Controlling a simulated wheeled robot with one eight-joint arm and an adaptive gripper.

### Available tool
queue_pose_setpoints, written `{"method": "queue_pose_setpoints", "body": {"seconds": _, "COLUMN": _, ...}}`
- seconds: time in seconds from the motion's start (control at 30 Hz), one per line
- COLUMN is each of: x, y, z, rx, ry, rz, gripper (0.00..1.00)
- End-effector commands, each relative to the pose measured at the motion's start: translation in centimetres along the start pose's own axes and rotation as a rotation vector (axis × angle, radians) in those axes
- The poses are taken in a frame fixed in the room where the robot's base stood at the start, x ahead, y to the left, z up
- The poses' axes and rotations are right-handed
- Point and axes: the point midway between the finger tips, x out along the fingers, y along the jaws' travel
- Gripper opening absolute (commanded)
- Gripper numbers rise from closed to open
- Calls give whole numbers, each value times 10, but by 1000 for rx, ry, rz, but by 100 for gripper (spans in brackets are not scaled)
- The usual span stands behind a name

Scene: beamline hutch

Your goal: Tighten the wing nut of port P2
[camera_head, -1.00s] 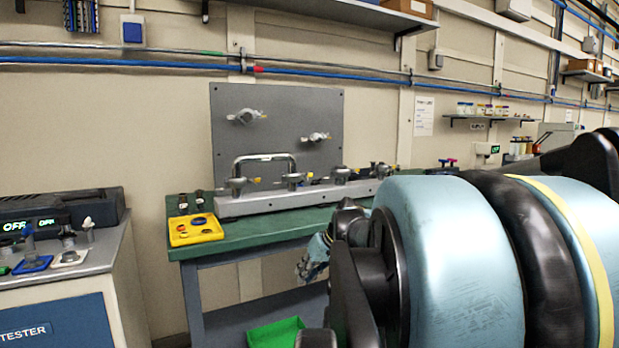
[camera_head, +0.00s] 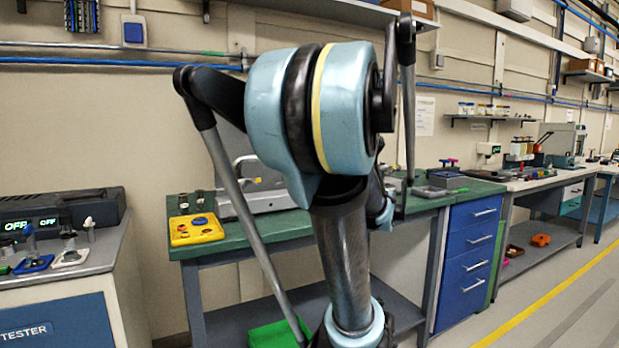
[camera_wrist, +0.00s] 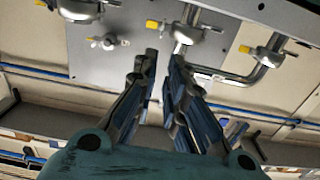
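In the wrist view, which looks upside down, several metal clamp fittings with yellow-tipped wing nuts line the grey rail (camera_wrist: 285,15). The middle fitting (camera_wrist: 187,32) lies just beyond my fingertips; others are the right fitting (camera_wrist: 266,57) and the left fitting (camera_wrist: 78,9). No port label is readable, so I cannot tell which is P2. My gripper (camera_wrist: 165,57) is open and empty, its fingers apart with a narrow gap. Whether a finger touches the middle fitting is unclear. In the head view my arm hides the gripper and most fittings.
A bent pipe (camera_wrist: 238,77) joins the middle and right fittings. A smaller fitting (camera_wrist: 108,42) sits on the grey panel (camera_wrist: 90,65). In the head view, a yellow tray (camera_head: 195,230) is on the green bench (camera_head: 245,228), left of the rail. A green bin (camera_head: 272,334) is below.

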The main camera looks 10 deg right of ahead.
Motion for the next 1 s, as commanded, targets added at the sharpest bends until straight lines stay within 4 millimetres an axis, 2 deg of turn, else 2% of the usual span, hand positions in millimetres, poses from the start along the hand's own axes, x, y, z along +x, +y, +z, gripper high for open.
{"method": "queue_pose_setpoints", "body": {"seconds": 1.0, "x": 131, "y": -1, "z": 0, "rx": 1, "ry": -2, "rz": -4, "gripper": 12}}
